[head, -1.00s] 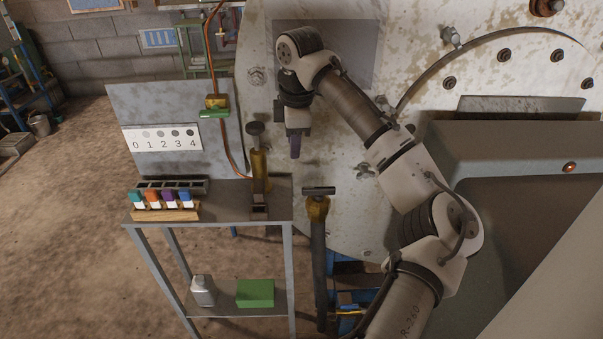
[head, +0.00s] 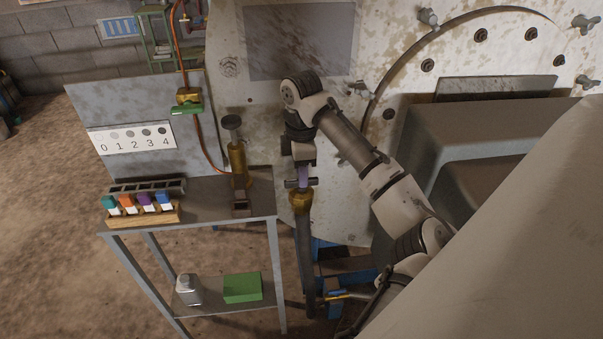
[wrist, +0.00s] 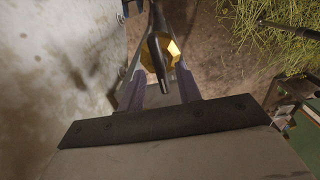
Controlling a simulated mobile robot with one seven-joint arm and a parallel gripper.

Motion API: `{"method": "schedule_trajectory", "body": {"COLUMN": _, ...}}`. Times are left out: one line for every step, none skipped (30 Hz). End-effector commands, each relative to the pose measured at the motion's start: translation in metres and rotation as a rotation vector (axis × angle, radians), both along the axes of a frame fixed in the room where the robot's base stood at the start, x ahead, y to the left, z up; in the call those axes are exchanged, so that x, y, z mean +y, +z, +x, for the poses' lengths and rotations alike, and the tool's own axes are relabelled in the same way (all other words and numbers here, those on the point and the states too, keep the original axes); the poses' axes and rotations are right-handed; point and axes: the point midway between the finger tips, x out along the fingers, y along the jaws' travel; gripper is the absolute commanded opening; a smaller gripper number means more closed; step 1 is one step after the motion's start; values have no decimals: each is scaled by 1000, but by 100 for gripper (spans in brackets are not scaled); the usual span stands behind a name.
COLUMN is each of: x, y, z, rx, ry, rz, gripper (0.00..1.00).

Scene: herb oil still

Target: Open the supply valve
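A brass valve (head: 301,198) with a dark T-shaped bar handle (head: 301,183) sits on top of a dark upright pipe, right of the bench. I take it for the supply valve; no label shows. My gripper (head: 303,176) points down right at the handle. In the wrist view the purple-grey fingers (wrist: 160,88) are apart, one on each side of the dark bar handle (wrist: 157,52), with gaps visible. The yellow brass body (wrist: 172,54) shows beneath the bar. Whether a finger touches the bar I cannot tell.
A metal bench (head: 215,208) stands left, bearing a brass plunger device (head: 237,160) and a wooden rack (head: 150,213) of coloured vials. A green-handled fitting (head: 188,107) sits on a copper tube behind. The large pale vessel wall (head: 330,125) is close behind my gripper.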

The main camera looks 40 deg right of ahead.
Motion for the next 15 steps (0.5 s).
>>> {"method": "schedule_trajectory", "body": {"x": 0, "y": -5, "z": -1, "rx": 2, "ry": -1, "rz": 0, "gripper": 34}}
{"method": "schedule_trajectory", "body": {"x": 0, "y": -7, "z": -1, "rx": 1, "ry": 0, "rz": 0, "gripper": 34}}
{"method": "schedule_trajectory", "body": {"x": 0, "y": -10, "z": 0, "rx": 0, "ry": 0, "rz": 0, "gripper": 34}}
{"method": "schedule_trajectory", "body": {"x": 0, "y": -12, "z": 0, "rx": 0, "ry": 0, "rz": 0, "gripper": 34}}
{"method": "schedule_trajectory", "body": {"x": 0, "y": -13, "z": 0, "rx": -1, "ry": 0, "rz": -1, "gripper": 34}}
{"method": "schedule_trajectory", "body": {"x": 0, "y": -14, "z": 0, "rx": 0, "ry": 1, "rz": 0, "gripper": 34}}
{"method": "schedule_trajectory", "body": {"x": 0, "y": -15, "z": 0, "rx": 0, "ry": 1, "rz": 0, "gripper": 34}}
{"method": "schedule_trajectory", "body": {"x": 0, "y": -15, "z": 0, "rx": 1, "ry": 1, "rz": -1, "gripper": 34}}
{"method": "schedule_trajectory", "body": {"x": 0, "y": -16, "z": 0, "rx": 1, "ry": 1, "rz": -1, "gripper": 34}}
{"method": "schedule_trajectory", "body": {"x": 0, "y": -16, "z": 0, "rx": 1, "ry": 1, "rz": -1, "gripper": 34}}
{"method": "schedule_trajectory", "body": {"x": 0, "y": -16, "z": 0, "rx": 0, "ry": 1, "rz": 0, "gripper": 34}}
{"method": "schedule_trajectory", "body": {"x": 0, "y": -16, "z": 0, "rx": 0, "ry": 1, "rz": 0, "gripper": 34}}
{"method": "schedule_trajectory", "body": {"x": 0, "y": -16, "z": 0, "rx": 0, "ry": 1, "rz": 0, "gripper": 34}}
{"method": "schedule_trajectory", "body": {"x": 0, "y": -15, "z": 0, "rx": 0, "ry": 1, "rz": 0, "gripper": 34}}
{"method": "schedule_trajectory", "body": {"x": 0, "y": -15, "z": 0, "rx": 0, "ry": 1, "rz": 0, "gripper": 29}}
